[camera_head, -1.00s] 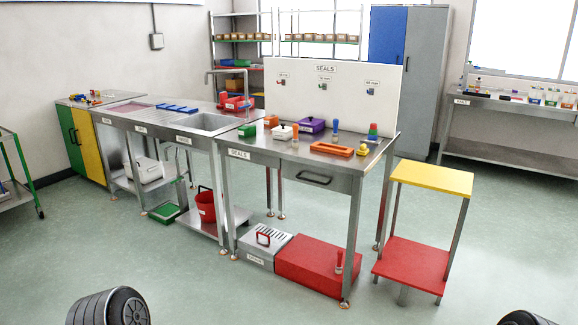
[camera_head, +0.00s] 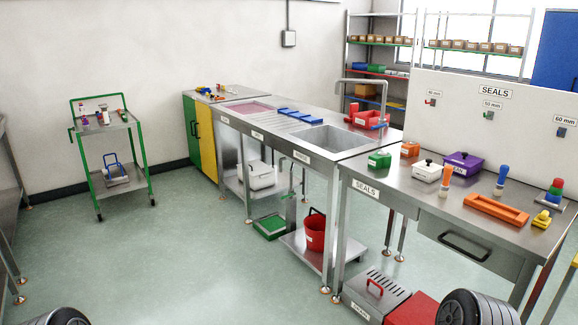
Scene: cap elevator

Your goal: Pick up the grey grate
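A grey slotted grate (camera_head: 384,286) with a red handle (camera_head: 375,287) lies on top of a low grey labelled box (camera_head: 362,310) on the floor, under the front left of the seals table (camera_head: 412,192). A red box beside it is partly hidden by a dark rounded part of my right arm. Neither of my grippers shows; only dark rounded arm parts appear at the bottom edge, left and right.
A sink bench (camera_head: 345,139) stands left of the seals table, with a red bucket (camera_head: 315,231) on its low shelf and a green tray (camera_head: 271,227) on the floor. A green-framed cart (camera_head: 113,183) stands further left. The floor in front is open.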

